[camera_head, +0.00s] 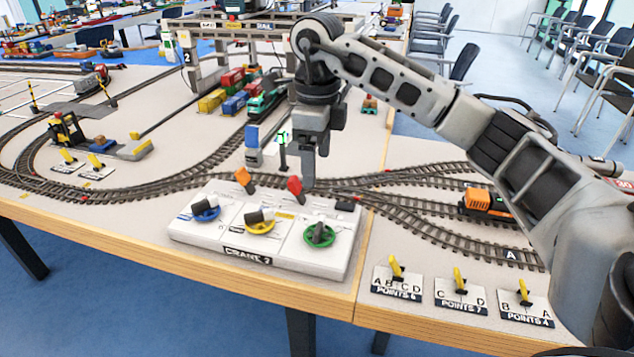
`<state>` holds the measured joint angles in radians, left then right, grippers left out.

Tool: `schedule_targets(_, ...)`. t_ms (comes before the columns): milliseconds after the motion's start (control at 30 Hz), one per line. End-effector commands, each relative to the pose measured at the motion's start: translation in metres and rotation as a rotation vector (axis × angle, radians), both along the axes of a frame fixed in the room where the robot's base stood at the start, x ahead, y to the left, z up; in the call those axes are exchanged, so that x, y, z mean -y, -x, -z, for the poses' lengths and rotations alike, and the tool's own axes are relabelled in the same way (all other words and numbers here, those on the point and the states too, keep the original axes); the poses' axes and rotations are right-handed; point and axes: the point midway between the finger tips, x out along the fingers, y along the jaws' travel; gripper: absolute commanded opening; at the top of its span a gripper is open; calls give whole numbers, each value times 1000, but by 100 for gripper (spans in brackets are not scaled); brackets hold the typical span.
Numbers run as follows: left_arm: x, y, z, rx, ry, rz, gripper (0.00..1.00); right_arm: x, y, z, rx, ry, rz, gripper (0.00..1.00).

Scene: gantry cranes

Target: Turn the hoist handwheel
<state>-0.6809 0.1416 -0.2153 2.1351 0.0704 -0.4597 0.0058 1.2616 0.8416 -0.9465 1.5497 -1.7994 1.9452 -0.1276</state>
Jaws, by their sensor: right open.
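A white control panel marked CRANE 2 (290,262) lies near the table's front edge. It carries three small handwheels: a blue one (206,211) at left, a yellow one (261,227) in the middle and a green one (319,236) at right. Each has a dark and pale knob; the wheel labels are too small to read, so I cannot tell which is the hoist. My right gripper (311,180) points down above the panel's back right, behind the green wheel. It is open and empty, close beside a red lever (295,187); contact cannot be told. My left gripper is out of view.
An orange lever (244,178) stands at the panel's back. Tracks (420,207) run behind and right of the panel, with an orange wagon (485,203). Several yellow points levers (459,281) stand at right front. The gantry crane (240,40) stands behind.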

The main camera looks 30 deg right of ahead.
Motion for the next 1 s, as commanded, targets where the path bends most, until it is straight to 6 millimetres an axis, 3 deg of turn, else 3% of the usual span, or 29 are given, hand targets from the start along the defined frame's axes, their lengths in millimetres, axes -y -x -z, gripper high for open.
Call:
schedule_targets(133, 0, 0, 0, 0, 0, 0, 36, 0, 0, -14, 1, 0, 0, 78)
schedule_targets(433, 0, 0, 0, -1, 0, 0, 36, 0, 0, -16, -1, 0, 0, 78)
schedule_targets(467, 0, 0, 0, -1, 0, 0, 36, 0, 0, -16, -1, 0, 0, 75)
schedule_targets(567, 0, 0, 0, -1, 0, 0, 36, -7, 0, -11, -4, -23, -13, 48)
schedule_targets(600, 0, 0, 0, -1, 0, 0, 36, -16, 1, -4, -10, -53, -28, 36)
schedule_targets(667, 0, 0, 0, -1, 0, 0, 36, -41, 4, 12, -19, -137, -64, 33)
schedule_targets(767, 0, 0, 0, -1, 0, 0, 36, -109, 19, 45, -57, -396, -131, 33)
schedule_targets(833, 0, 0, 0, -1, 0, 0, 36, -169, 41, 60, -104, -657, -143, 33)
schedule_targets(900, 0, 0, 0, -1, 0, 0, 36, -225, 65, 61, -168, -952, -97, 33)
schedule_targets(1000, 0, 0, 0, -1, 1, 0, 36, -277, 89, 40, -276, -1363, 86, 33)
